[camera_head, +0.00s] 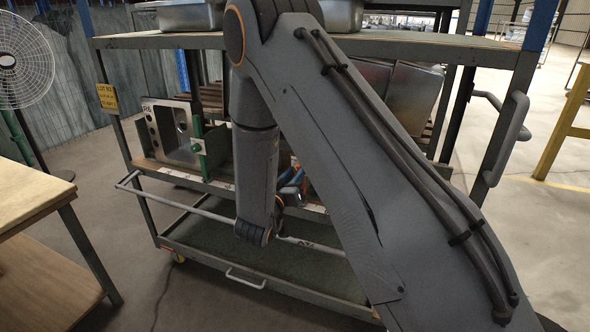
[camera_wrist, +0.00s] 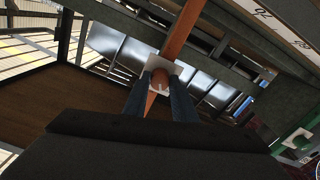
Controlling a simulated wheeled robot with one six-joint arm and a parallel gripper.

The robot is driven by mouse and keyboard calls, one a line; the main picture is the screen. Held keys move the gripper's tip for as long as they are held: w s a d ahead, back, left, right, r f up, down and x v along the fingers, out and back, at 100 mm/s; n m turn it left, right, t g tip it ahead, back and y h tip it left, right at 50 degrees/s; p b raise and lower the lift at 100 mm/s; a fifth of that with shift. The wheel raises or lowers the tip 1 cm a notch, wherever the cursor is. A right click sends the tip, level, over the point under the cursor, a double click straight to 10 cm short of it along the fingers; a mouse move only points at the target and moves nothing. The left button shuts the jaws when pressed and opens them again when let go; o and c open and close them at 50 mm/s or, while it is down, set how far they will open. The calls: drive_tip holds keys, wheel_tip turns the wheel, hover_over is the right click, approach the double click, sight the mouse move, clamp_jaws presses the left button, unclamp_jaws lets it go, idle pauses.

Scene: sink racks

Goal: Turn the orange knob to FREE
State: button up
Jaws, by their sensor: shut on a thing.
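The orange knob (camera_wrist: 158,78) shows in the wrist view, in front of a pale square plate (camera_wrist: 176,68) on an orange post (camera_wrist: 184,30). My gripper (camera_wrist: 160,90) is shut on the knob, with one dark blue finger on each side of it. The fingers hide the knob's sides, and I cannot read any FREE mark or tell which way the knob points. In the head view my arm hides most of the knob and post.
A green post (camera_head: 198,145) with a pale plate stands on the cart's middle shelf beside a metal sink (camera_head: 172,130). A green knob (camera_wrist: 303,138) shows at the wrist view's right edge. Shelf edges lie above and below my gripper. A wooden table (camera_head: 30,190) stands left.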

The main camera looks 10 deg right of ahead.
drive_tip(key=shift+r+n+p, duration=0.1)
drive_tip(key=shift+n+p, duration=0.65)
drive_tip(key=shift+n, duration=0.85)
drive_tip(key=o, duration=1)
drive_tip(key=shift+o, duration=0.2)
drive_tip(key=v, duration=0.8)
drive_tip(key=shift+b, duration=0.35)
drive_tip(key=shift+w, duration=0.15)
